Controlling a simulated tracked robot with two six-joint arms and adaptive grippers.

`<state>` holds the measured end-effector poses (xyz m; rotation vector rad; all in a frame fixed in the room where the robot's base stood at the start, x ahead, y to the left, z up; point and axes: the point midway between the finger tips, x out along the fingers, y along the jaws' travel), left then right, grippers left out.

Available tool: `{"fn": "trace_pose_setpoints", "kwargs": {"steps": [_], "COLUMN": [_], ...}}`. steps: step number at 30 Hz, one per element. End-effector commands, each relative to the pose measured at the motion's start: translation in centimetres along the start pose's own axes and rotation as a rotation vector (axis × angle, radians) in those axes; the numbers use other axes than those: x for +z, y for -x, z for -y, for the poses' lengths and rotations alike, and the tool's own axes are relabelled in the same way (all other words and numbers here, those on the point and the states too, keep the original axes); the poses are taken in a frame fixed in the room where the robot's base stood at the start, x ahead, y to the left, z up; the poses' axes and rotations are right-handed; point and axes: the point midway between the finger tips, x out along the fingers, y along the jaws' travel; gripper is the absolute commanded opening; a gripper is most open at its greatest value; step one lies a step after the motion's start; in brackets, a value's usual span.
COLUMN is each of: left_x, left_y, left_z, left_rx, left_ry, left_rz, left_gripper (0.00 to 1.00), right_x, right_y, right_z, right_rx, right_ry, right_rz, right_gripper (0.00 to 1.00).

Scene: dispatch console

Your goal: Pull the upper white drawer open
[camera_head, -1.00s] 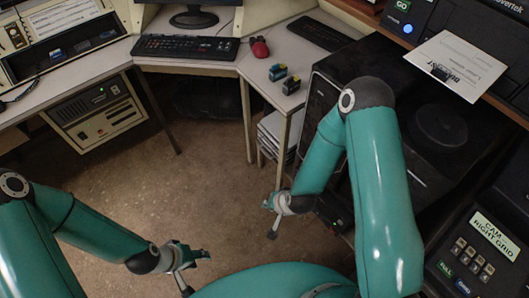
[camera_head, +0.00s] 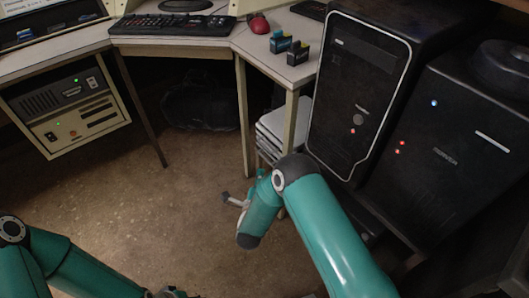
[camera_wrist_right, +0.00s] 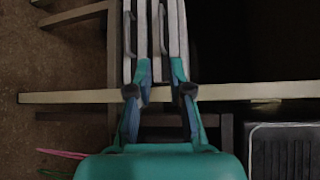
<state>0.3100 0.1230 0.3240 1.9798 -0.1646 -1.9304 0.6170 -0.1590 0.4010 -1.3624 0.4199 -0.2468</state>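A small stack of white drawers (camera_head: 272,130) stands under the desk, partly hidden behind my right arm in the head view. In the right wrist view the stack is turned on its side, with two grey handles. The upper white drawer (camera_wrist_right: 173,45) appears to be the right-hand one; its handle (camera_wrist_right: 163,28) lies just beyond my fingertips. My right gripper (camera_wrist_right: 161,72) is open and empty, its teal fingers pointing at the drawer fronts, apparently either side of that handle's line. I cannot tell whether they touch. My left gripper (camera_head: 172,293) barely shows at the bottom edge.
A desk leg (camera_wrist_right: 70,97) crosses the right wrist view close to my fingers. Black computer towers (camera_head: 355,90) stand right of the drawers. The desk (camera_head: 268,65) overhangs them. Open floor (camera_head: 190,200) lies left of the drawers.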

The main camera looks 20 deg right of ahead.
Motion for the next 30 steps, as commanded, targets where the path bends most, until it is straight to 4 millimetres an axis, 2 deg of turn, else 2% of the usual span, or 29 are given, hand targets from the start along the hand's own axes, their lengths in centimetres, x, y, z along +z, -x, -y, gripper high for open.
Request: {"fn": "trace_pose_setpoints", "kwargs": {"steps": [5,15,21,25,30], "left_x": [0.0,0.0,0.0,0.0,0.0], "left_y": [-0.8,-3.0,-4.2,-4.6,-4.8], "left_z": [0.3,1.1,1.5,1.7,1.7], "left_rx": [0.0,0.0,0.0,0.0,0.0], "left_ry": [0.0,0.0,0.0,0.0,0.0], "left_rz": [0.0,0.0,0.0,0.0,0.0], "left_gripper": [0.4,0.4,0.4,0.4,0.4], "right_x": [-0.2,-0.2,-0.2,-0.1,-0.1], "right_y": [-2.7,-10.0,-13.7,-15.1,-15.9], "right_z": [-0.1,-0.3,-0.2,-0.1,0.0], "right_rx": [-0.002,-0.001,0.0,0.001,0.003], "right_ry": [-0.001,0.001,0.002,0.002,0.004], "right_rz": [-0.003,-0.002,-0.001,-0.001,0.0], "right_gripper": [0.2,0.2,0.2,0.2,0.2]}}
